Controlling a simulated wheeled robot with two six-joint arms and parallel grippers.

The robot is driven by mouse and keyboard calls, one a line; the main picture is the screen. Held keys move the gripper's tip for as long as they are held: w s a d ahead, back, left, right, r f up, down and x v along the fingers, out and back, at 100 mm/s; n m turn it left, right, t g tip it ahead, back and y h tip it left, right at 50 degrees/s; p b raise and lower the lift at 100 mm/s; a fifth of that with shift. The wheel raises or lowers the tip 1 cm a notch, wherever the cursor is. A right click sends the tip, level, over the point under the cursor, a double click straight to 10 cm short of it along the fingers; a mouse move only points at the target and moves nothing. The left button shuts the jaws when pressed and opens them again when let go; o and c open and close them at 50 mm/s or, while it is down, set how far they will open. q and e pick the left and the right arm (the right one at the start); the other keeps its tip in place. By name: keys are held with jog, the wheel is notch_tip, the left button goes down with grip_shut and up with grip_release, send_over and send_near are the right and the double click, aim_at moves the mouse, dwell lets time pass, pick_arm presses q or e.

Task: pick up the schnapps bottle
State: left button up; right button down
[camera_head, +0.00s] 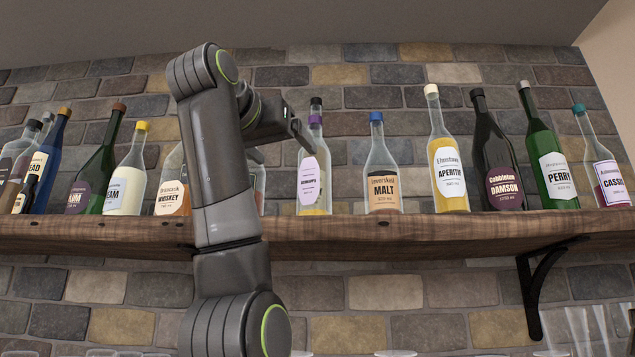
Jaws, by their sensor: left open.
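The schnapps bottle (315,172) stands upright on the wooden shelf. It is clear glass with a lilac oval label, a purple band at the neck, a dark cap and some yellowish liquid low down. My left gripper (284,150) is open, just left of the bottle's neck and shoulder in the picture. One dark finger overlaps the edge of the bottle's neck. I cannot tell whether it touches the glass. Nothing shows between the fingers. My right gripper is not in view.
The malt bottle (381,170) stands close on the right. The whiskey bottle (173,183) is partly hidden behind my left arm. Several more bottles line the wooden shelf (420,226), with a brick wall behind. A black bracket (540,275) and glasses (580,330) are at lower right.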

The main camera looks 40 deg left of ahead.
aim_at(309, 173)
pick_arm(q)
jog(key=x, duration=0.1)
jog(key=p+x, duration=0.1)
jog(key=x, duration=0.1)
jog(key=p+x, duration=0.1)
jog(key=x, duration=0.1)
jog(key=shift+w+r, duration=0.25)
jog(key=shift+r, duration=0.05)
jog(key=x, duration=0.1)
jog(key=p+x, duration=0.1)
jog(key=x, duration=0.2)
jog(key=shift+f+p, duration=0.3)
jog(key=shift+w+r, duration=0.1)
jog(key=shift+w, duration=0.1)
jog(key=p+x, duration=0.3)
jog(key=x, duration=0.1)
jog(key=shift+w, duration=0.15)
jog(key=shift+w+a, duration=0.15)
jog(key=shift+w, duration=0.15)
jog(key=shift+s, duration=0.15)
jog(key=shift+d, duration=0.2)
jog(key=shift+c, duration=1.2)
jog(key=c, duration=1)
jog(key=shift+c, duration=0.8)
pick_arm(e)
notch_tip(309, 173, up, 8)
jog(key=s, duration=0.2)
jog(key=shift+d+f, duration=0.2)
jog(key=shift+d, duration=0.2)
